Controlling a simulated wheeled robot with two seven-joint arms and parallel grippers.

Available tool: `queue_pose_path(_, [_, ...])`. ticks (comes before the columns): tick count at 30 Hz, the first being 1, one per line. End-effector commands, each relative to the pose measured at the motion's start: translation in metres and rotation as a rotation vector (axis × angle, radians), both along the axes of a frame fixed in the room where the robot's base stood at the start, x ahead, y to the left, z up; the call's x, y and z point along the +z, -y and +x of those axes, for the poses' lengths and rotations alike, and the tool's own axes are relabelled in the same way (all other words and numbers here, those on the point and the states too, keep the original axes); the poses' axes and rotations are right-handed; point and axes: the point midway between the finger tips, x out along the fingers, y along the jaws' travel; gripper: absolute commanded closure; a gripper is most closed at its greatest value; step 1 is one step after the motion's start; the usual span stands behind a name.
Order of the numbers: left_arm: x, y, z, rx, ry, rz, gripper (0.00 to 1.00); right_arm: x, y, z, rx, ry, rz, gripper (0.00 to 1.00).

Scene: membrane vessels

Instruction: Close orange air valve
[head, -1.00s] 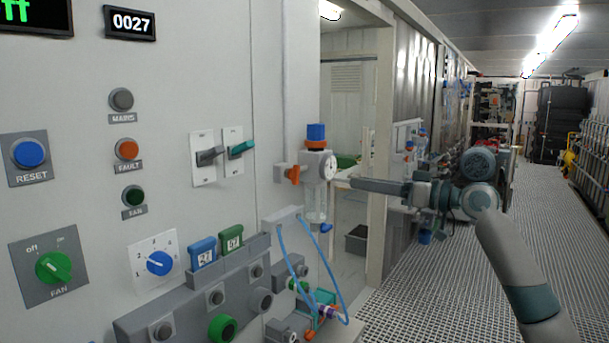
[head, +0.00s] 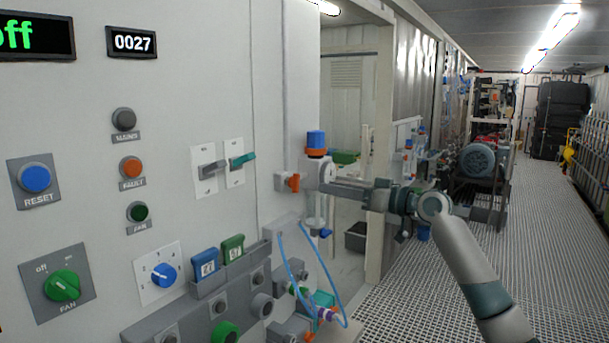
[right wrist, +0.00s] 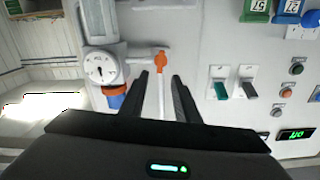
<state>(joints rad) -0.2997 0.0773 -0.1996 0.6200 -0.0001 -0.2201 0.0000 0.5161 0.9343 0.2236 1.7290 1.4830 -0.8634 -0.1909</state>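The orange air valve (head: 293,182) is a small orange handle on a grey fitting on the left side of the white regulator (head: 319,172), which has a round gauge and a blue cap. My right gripper (head: 326,186) is at the regulator, coming from the right, and partly overlaps it. In the right wrist view the orange valve (right wrist: 160,64) stands just beyond the fingertips, between their lines. The right gripper's two dark fingers (right wrist: 160,78) are apart with nothing held between them. Contact with the valve cannot be told. My left gripper is not in view.
Left of the valve is a panel with two lever switches (head: 214,170), buttons and knobs. Blue hoses (head: 284,262) loop below. A clear bowl (head: 316,208) hangs under the regulator. A doorway edge (head: 380,120) is behind my arm; the grated walkway (head: 420,295) is free.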

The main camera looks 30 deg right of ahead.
Motion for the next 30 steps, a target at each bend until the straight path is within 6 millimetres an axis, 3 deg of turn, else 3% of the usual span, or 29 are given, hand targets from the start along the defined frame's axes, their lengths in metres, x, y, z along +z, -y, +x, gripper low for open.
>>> queue_pose_path(3, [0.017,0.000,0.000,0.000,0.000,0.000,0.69,0.006,-0.009,0.021,0.002,0.000,0.004,0.71])
queue_pose_path(15, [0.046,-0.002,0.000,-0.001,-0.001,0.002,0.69,0.003,-0.032,0.076,0.001,-0.001,0.002,0.71])
queue_pose_path(30, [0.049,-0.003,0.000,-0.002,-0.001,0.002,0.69,0.000,-0.036,0.086,0.000,0.000,-0.001,0.73])
